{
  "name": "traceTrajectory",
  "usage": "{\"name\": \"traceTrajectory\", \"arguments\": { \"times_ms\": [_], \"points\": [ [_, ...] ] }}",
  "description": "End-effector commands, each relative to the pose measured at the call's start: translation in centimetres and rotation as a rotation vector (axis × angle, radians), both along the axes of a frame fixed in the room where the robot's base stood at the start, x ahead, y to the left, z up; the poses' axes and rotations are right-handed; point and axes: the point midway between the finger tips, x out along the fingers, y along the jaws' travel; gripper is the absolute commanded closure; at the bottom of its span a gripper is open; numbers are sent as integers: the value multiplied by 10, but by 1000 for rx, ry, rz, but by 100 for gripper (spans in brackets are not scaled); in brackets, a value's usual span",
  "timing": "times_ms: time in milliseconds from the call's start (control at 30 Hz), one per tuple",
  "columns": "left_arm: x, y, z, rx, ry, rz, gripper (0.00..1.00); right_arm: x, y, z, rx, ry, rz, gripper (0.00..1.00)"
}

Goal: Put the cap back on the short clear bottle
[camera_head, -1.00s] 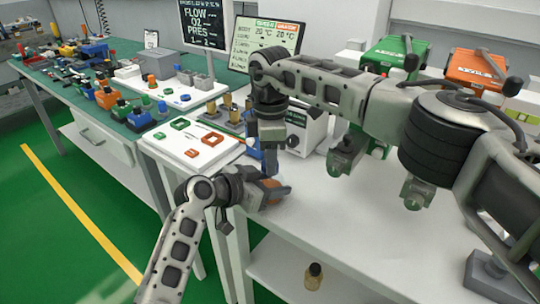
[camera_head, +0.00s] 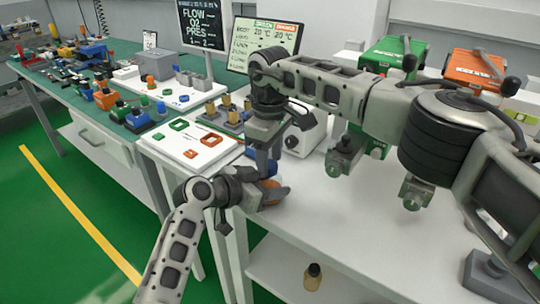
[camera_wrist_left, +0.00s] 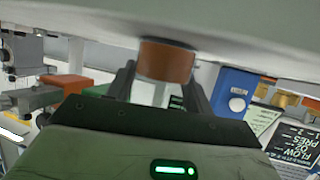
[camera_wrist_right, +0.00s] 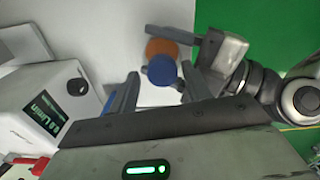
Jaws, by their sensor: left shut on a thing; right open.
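My left gripper (camera_head: 268,196) is shut on an orange-brown round piece (camera_head: 271,187) near the table's front left corner. The piece also shows as a short cylinder between the fingers in the left wrist view (camera_wrist_left: 166,62). My right gripper (camera_wrist_right: 160,72) is open, above and close to my left one. A blue round piece (camera_wrist_right: 162,71) shows between the right fingers and overlaps the orange-brown piece (camera_wrist_right: 160,48) in that view. Whether the two touch is unclear. I cannot make out the short clear bottle or tell which piece is its cap.
A small yellowish bottle with a dark top (camera_head: 313,276) stands on the lower shelf. A white board with coloured shapes (camera_head: 188,146) lies on the left. A white device (camera_wrist_right: 45,105) is close to my right gripper.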

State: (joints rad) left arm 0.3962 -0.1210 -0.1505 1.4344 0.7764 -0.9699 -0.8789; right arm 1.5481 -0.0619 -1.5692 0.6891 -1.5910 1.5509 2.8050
Motion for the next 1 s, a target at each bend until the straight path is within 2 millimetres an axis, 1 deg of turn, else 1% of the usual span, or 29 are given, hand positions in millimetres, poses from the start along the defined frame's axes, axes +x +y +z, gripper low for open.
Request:
{"name": "traceTrajectory", "arguments": {
  "times_ms": [33, 167, 400, 500, 600, 700, 800, 1000],
  "points": [
    [1, 1, 0, 1, 1, 4, 100, -5, 6, 4, 7, 11, 14, 42],
    [1, 1, -1, 2, 3, 5, 100, -4, 6, 22, 7, 7, 15, 42],
    [0, 0, -2, 2, 5, 2, 100, -2, 4, 74, 4, -1, 8, 42],
    [0, 0, -2, 3, 5, 1, 100, -2, 3, 93, 4, -1, 4, 42],
    [0, 0, -2, 3, 5, 1, 100, -1, 2, 107, 3, -1, 2, 42],
    [0, 0, -2, 2, 4, 1, 100, -1, 1, 115, 1, 0, 2, 42],
    [0, 0, -2, 2, 4, 1, 100, -1, 0, 120, 1, 0, 1, 42],
    [0, 0, -2, 3, 3, 0, 100, -1, 0, 120, 1, 0, 0, 42]
  ]
}}
